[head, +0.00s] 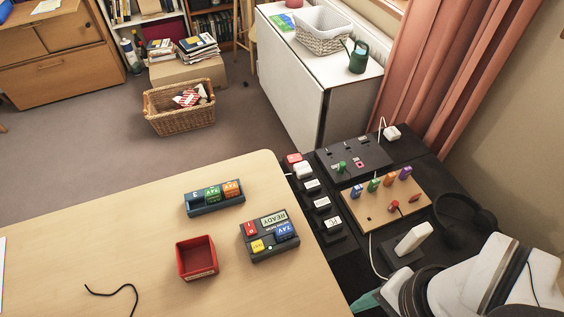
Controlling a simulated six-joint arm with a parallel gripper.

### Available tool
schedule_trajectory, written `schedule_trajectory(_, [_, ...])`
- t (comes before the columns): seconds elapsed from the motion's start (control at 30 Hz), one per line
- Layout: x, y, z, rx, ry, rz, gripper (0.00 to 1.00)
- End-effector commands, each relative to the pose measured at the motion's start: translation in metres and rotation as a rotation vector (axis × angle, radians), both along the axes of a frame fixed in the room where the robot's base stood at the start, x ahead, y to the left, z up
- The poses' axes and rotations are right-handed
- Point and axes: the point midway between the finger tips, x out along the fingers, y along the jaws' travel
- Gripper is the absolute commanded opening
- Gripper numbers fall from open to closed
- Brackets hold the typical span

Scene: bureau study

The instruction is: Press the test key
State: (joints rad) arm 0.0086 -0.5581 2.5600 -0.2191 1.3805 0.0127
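The tester (270,254) is a dark grey box on the light wooden table. Its display (273,219) reads READY. It has a red block or key (250,229) at its left and a yellow key (257,246) at its front left. A blue battery block (287,232) marked 7.4V sits in its right side. A small light spot shows near its front edge. I cannot read which key is the test key. At the lower right is my white arm. A teal tip (367,302), perhaps part of my gripper, shows beside it, apart from the tester; its opening is hidden.
A blue rack (213,211) holds green and orange blocks behind the tester. An empty red box (197,258) stands left of it. A black cable (112,291) lies at the front left.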

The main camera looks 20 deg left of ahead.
Motion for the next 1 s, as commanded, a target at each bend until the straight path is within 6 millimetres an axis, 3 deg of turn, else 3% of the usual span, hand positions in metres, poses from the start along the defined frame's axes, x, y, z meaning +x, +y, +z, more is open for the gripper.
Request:
schedule_trajectory(0.03, [0.0000,0.0000,0.0000,0.000,0.000,0.000,0.41])
schedule_trajectory(0.27, [0.0000,0.0000,0.0000,0.000,0.000,0.000,0.00])
schedule_trajectory(1.0, [0.0000,0.0000,0.0000,0.000,0.000,0.000,0.00])
